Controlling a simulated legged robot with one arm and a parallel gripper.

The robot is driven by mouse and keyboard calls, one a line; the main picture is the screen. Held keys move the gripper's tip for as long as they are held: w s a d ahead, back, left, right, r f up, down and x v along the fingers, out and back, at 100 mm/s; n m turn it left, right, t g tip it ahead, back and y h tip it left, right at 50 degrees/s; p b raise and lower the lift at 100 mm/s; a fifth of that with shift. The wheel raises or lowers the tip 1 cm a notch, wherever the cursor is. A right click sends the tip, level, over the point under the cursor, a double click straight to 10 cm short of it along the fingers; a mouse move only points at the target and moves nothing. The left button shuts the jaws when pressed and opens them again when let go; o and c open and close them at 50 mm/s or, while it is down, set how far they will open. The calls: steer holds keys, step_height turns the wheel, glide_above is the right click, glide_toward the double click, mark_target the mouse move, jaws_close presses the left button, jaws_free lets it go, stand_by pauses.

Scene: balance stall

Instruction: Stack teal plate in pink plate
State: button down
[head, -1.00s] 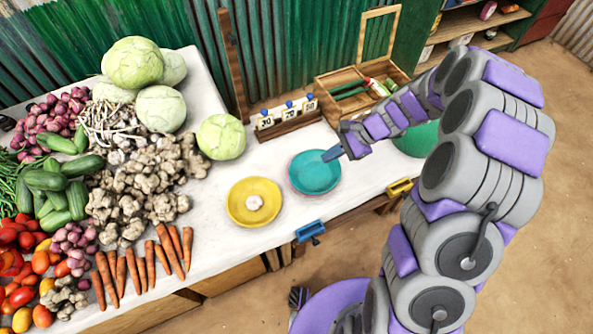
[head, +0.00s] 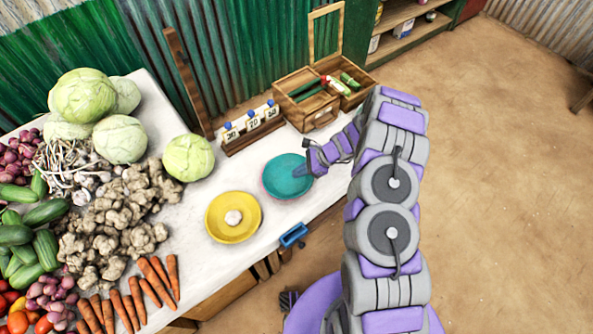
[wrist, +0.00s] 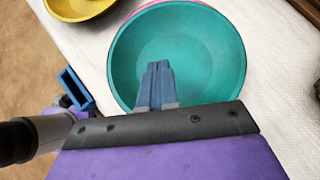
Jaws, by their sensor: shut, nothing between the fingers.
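The teal plate (head: 285,178) sits on the white table, right of the yellow plate. In the wrist view the teal plate (wrist: 205,65) fills the middle. A thin pink rim of the pink plate (wrist: 178,2) shows just past its far edge, so the teal plate lies in or on the pink one. The rest of the pink plate is hidden beneath it. My gripper (wrist: 159,68) is shut and empty, its blue fingers together over the near part of the teal plate. In the head view my gripper (head: 303,171) is at the plate's right side. I cannot tell whether it touches the plate.
A yellow plate (head: 216,226) holds a small white bulb. A blue clamp-like part (head: 293,236) is on the table's front edge. A number stand (head: 253,131) and an open wooden box (head: 309,108) are behind. Vegetables crowd the left. My arm hides the table's right end.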

mark_target(265, 183)
steer(key=b+x, duration=0.1)
steer(key=x, duration=0.6)
steer(key=shift+f, duration=0.1)
steer(key=shift+a+b, duration=0.35)
steer(key=shift+a, duration=1.65)
steer(key=shift+a+b, duration=0.35)
steer(key=shift+a, duration=0.6)
